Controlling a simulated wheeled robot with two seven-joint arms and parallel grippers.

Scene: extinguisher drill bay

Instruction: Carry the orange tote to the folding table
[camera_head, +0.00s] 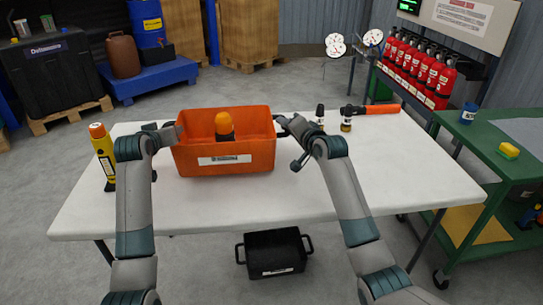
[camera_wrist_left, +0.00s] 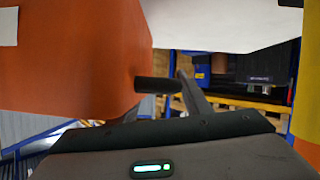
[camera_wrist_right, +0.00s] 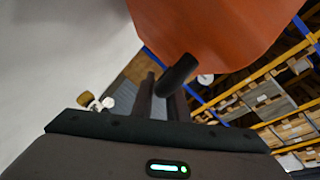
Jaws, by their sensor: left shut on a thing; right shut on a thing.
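The orange tote (camera_head: 224,167) is upright over the white folding table (camera_head: 390,175), left of its middle; I cannot tell whether its base touches the top. An orange-domed beacon (camera_head: 224,124) stands inside it. My left gripper (camera_head: 172,130) is shut on the tote's left handle, a dark bar in the left wrist view (camera_wrist_left: 152,85). My right gripper (camera_head: 284,122) is shut on the right handle, which also shows in the right wrist view (camera_wrist_right: 177,75). The tote's inside floor is mostly hidden.
A yellow device (camera_head: 103,155) stands at the table's left end. Small bottles (camera_head: 346,122) and an orange-and-black tool (camera_head: 372,109) are at the back right. A black crate (camera_head: 273,255) is on the floor below the front edge. A green workbench (camera_head: 480,145) stands at right. The table's right front is clear.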

